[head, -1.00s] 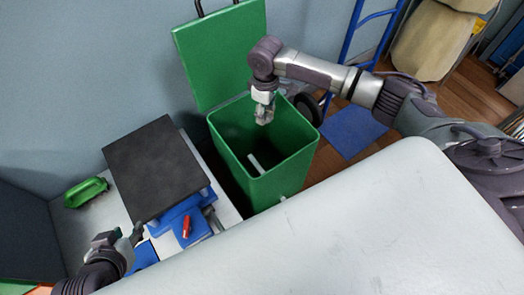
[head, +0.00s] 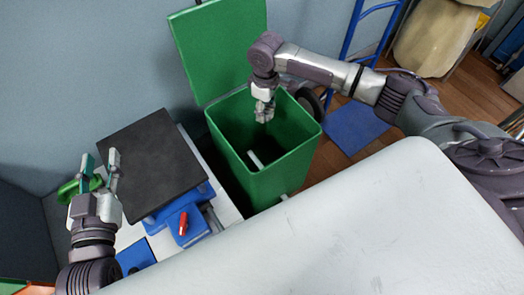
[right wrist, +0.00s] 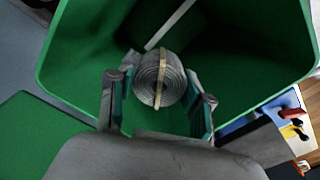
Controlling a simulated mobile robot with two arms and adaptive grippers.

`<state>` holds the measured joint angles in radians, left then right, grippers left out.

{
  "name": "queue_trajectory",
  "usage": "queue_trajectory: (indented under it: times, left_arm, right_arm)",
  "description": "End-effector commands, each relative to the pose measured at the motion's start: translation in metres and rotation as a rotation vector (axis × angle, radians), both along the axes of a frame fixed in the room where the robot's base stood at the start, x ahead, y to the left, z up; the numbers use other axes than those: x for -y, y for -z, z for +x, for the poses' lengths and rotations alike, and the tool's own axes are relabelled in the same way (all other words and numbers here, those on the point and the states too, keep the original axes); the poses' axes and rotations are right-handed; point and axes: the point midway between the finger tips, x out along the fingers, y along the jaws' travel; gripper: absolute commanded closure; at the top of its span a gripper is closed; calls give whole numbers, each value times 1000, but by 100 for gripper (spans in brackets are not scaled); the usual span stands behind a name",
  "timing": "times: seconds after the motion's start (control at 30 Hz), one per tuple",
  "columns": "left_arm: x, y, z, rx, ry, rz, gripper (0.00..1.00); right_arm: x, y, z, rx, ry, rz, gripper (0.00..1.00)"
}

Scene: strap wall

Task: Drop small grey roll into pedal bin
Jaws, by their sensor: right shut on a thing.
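The green pedal bin (head: 290,165) stands open in the middle of the head view, its lid (head: 215,50) raised against the wall. My right gripper (head: 264,112) points down over the bin's opening. In the right wrist view the small grey roll (right wrist: 148,82), wound with a pale yellow band around it, sits between the fingers of my right gripper (right wrist: 158,95), which is shut on it. The green bin walls (right wrist: 70,60) surround it there. My left gripper (head: 99,165) is at the left, fingers pointing up and apart, with nothing visible between them.
A dark flat plate (head: 155,160) rests on a blue vise-like fixture (head: 180,218) with a red part, left of the bin. A green object (head: 70,188) lies behind my left gripper. A pale strip (head: 255,158) shows inside the bin. A blue hand truck (head: 352,45) stands behind right.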

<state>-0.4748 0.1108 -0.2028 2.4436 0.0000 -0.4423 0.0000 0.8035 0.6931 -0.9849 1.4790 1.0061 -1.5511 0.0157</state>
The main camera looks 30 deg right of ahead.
Motion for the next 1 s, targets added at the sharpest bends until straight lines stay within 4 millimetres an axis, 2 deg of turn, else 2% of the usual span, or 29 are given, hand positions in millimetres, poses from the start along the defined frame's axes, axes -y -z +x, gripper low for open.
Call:
queue_trajectory:
  times: [0.2, 0.33, 0.73, 0.77, 0.9, 1.0]
  left_arm:
    - [5, -25, 2, 154, 10, -40, 60]
    - [6, -36, 1, 209, 13, -54, 60]
    - [6, -42, 0, 241, 15, -63, 60]
    - [6, -42, 0, 241, 15, -63, 60]
    - [6, -42, 0, 240, 15, -62, 60]
    - [6, -42, 0, 240, 14, -62, 60]
  right_arm:
    - [0, 5, 0, 0, 0, 0, 84]
    - [0, 6, 0, 1, 0, 1, 84]
    - [0, 6, 0, 1, 0, 1, 84]
    - [0, 6, 0, 0, 0, 0, 47]
    - [0, 6, 0, 0, 0, 0, 23]
    - [0, 7, 0, 0, 0, 0, 21]
